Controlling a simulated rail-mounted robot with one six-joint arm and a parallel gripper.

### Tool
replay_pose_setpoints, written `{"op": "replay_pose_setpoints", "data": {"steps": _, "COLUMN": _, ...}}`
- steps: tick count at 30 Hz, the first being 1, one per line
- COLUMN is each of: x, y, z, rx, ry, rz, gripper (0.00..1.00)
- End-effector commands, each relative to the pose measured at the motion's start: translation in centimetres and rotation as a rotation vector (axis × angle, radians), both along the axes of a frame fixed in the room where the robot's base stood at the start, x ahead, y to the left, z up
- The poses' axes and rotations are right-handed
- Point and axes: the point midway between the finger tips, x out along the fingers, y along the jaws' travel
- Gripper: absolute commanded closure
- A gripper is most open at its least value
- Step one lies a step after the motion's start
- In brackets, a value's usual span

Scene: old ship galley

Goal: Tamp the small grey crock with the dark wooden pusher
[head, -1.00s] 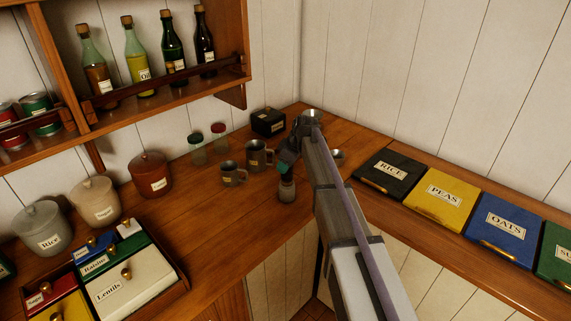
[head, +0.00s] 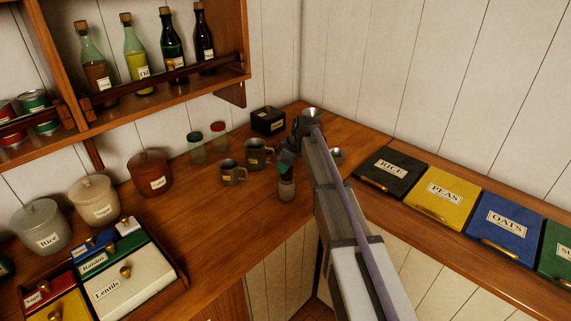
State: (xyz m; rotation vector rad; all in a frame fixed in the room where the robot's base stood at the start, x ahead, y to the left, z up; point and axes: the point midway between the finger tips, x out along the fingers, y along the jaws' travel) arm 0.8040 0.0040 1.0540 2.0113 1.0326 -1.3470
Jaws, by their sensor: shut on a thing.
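I cannot tell how far the pusher's lower end is inside the crock.
Two grey mugs (head: 259,155) stand just left of and behind the crock. Two small jars (head: 218,136) and a black box (head: 268,121) are further back. A small metal bowl (head: 338,156) is right of my arm. Counter (head: 215,215) left of the crock is clear.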

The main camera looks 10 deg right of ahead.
Motion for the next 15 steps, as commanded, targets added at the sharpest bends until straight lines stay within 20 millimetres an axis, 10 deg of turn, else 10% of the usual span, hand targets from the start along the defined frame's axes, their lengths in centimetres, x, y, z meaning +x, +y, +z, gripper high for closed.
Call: {"op": "replay_pose_setpoints", "data": {"steps": 15, "x": -0.03, "y": 0.0, "z": -0.59, "rx": -0.001, "ry": 0.001, "rz": 0.0, "gripper": 0.83}}
